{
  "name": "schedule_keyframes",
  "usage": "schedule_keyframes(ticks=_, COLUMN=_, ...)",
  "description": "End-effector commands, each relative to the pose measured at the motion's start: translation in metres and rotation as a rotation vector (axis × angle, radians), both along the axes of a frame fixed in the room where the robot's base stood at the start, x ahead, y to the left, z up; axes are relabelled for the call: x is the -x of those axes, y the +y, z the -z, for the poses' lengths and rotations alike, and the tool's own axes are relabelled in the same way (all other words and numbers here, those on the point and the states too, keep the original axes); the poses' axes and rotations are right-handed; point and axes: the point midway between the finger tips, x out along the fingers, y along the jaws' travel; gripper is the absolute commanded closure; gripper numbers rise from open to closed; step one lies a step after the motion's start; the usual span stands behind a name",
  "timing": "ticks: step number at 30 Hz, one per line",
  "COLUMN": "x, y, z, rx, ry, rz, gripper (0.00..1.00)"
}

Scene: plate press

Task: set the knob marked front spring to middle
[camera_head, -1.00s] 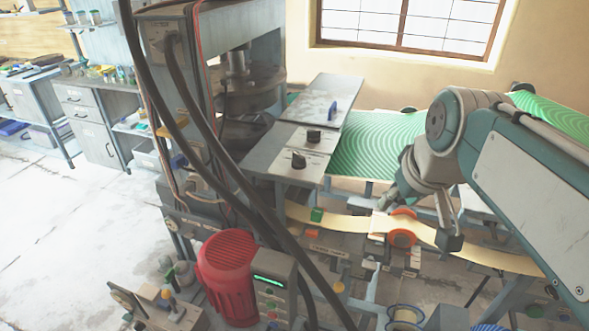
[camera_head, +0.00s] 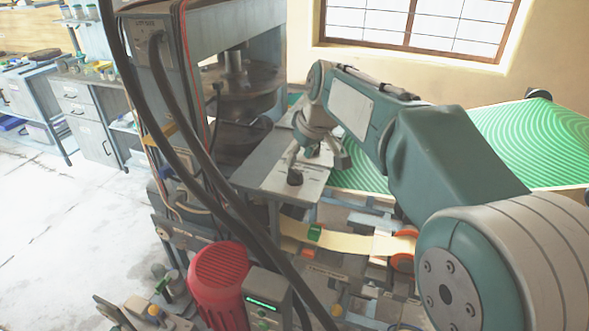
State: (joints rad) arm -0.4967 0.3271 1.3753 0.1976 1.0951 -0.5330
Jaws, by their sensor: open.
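A grey panel (camera_head: 262,168) at the press's right side carries black knobs. One black knob (camera_head: 294,177) shows on the near part of the panel. The other knob, farther back, is mostly or wholly hidden by my gripper. The labels are too small to read, so I cannot tell which knob is marked front spring, nor its setting. My gripper (camera_head: 318,157) is open and empty, pointing down over the panel, just behind and right of the near knob. I cannot tell whether it touches anything.
The press (camera_head: 238,95) stands close at left of the panel, with thick black cables (camera_head: 182,150) in front. A green patterned sheet (camera_head: 535,150) lies to the right. A red motor (camera_head: 219,284) and a yellow strip (camera_head: 345,241) are below.

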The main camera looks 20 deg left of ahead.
Motion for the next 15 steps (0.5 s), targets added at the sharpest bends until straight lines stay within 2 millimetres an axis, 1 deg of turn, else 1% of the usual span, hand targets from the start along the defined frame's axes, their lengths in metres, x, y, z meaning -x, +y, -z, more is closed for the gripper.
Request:
schedule_keyframes(ticks=1, x=-0.002, y=0.003, z=0.010, rx=0.001, ry=0.003, rz=-0.001, gripper=0.47)
schedule_keyframes(ticks=3, x=-0.004, y=0.007, z=0.021, rx=0.001, ry=0.003, rz=-0.001, gripper=0.47)
schedule_keyframes(ticks=7, x=-0.008, y=0.012, z=0.038, rx=-0.001, ry=0.002, rz=-0.001, gripper=0.47)
schedule_keyframes(ticks=10, x=-0.010, y=0.015, z=0.046, rx=-0.001, ry=-0.001, rz=0.000, gripper=0.47)
schedule_keyframes(ticks=15, x=-0.011, y=0.016, z=0.050, rx=-0.002, ry=-0.001, rz=0.000, gripper=0.47)
